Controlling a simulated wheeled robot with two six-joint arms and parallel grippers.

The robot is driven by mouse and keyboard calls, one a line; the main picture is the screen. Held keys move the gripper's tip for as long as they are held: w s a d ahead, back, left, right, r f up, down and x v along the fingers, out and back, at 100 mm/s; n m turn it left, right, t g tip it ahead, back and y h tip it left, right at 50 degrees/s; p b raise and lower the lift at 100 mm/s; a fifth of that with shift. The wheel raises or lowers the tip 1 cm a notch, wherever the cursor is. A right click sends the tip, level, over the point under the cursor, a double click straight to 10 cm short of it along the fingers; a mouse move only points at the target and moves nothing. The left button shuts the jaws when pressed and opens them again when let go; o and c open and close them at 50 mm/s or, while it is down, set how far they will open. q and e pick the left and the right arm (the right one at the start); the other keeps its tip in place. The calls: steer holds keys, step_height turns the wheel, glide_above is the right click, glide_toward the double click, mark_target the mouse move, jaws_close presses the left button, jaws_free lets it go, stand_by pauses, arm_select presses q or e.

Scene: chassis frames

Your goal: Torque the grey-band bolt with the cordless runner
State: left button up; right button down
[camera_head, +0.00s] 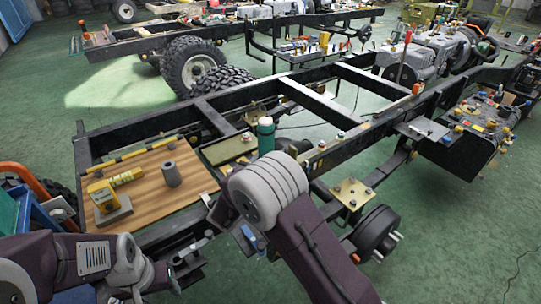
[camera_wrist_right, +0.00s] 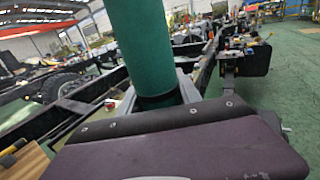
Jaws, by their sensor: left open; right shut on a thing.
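My right gripper (camera_wrist_right: 158,104) is shut on an upright green cylinder (camera_wrist_right: 143,45) with a black band near its lower end. It looks like the cordless runner's body; its lower end is hidden. In the head view the green cylinder (camera_head: 265,134) rises behind my right forearm, beside the chassis rail, and the right fingers are hidden. My left gripper (camera_head: 182,265) is open and empty at the lower left, in front of the wooden board. Small bolts (camera_head: 341,136) sit along the chassis rail; I cannot tell which has a grey band.
A wooden board (camera_head: 150,205) at left bears a yellow tool-like object (camera_head: 112,182) and a grey cylinder (camera_head: 171,173). A brass-coloured plate (camera_head: 352,194) and a wheel hub (camera_head: 376,233) stand right of my right arm. Black chassis rails (camera_head: 130,130) surround the work area; green floor is clear at right.

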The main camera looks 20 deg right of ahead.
steer(key=shift+f+b, duration=0.45)
stand_by(0.7)
steer(key=shift+s+f, duration=0.1)
steer(key=shift+f, duration=0.15)
stand_by(0.7)
steer(key=shift+r+p, duration=0.15)
steer(key=shift+p, duration=0.15)
stand_by(1.5)
steer(key=shift+r+p, duration=0.35)
steer(key=shift+r, duration=0.1)
steer(key=shift+r+p, duration=0.85)
steer(key=shift+r, duration=0.35)
